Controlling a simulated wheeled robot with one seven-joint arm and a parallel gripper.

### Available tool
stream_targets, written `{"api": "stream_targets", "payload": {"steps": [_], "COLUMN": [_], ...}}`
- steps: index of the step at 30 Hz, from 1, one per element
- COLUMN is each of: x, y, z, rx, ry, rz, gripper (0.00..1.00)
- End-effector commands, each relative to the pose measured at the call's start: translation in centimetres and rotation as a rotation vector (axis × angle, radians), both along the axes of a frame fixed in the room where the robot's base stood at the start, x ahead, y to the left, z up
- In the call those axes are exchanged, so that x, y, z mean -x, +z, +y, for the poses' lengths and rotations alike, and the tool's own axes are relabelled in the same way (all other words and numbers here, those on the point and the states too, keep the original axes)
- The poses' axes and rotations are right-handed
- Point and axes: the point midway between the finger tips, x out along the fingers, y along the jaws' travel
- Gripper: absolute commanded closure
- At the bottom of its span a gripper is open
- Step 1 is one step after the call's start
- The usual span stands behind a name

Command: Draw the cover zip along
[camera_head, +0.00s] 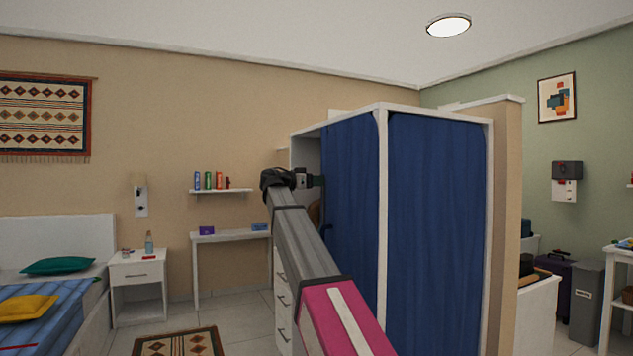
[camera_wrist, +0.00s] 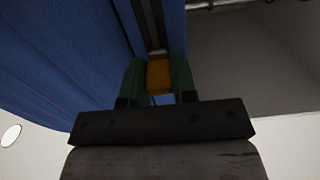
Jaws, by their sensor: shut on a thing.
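The wardrobe's blue fabric cover (camera_head: 436,210) hangs in a white frame, and its left panel (camera_head: 350,200) also shows in the wrist view (camera_wrist: 60,50). In the wrist view a dark zip track (camera_wrist: 149,22) runs along the cover's edge. An orange-yellow zip pull (camera_wrist: 160,77) sits at its lower end. My gripper (camera_wrist: 159,82) is shut on the pull, one green finger on each side. In the head view my gripper (camera_head: 318,181) is at the upper left edge of the cover. The pull cannot be made out there.
A narrow opening (camera_head: 306,155) shows at the wardrobe's left side; the wrist view shows a grey interior and a rail (camera_wrist: 205,5). White drawers (camera_head: 283,300) stand just left of the wardrobe. A desk (camera_head: 232,236), nightstand (camera_head: 138,270) and bed (camera_head: 60,230) stand farther left.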

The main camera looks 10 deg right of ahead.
Motion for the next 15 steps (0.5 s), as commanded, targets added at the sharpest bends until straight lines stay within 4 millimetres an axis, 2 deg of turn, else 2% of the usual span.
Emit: {"api": "stream_targets", "payload": {"steps": [5, 8, 15], "x": [0.2, 0.3, 0.3], "y": [-2.9, -5.5, -13.5], "z": [0.0, 0.0, 0.0], "rx": [0.001, 0.0, 0.0], "ry": [0.0, 0.0, 0.0], "rz": [0.002, 0.003, 0.005], "gripper": [1.0, 1.0, 1.0]}}
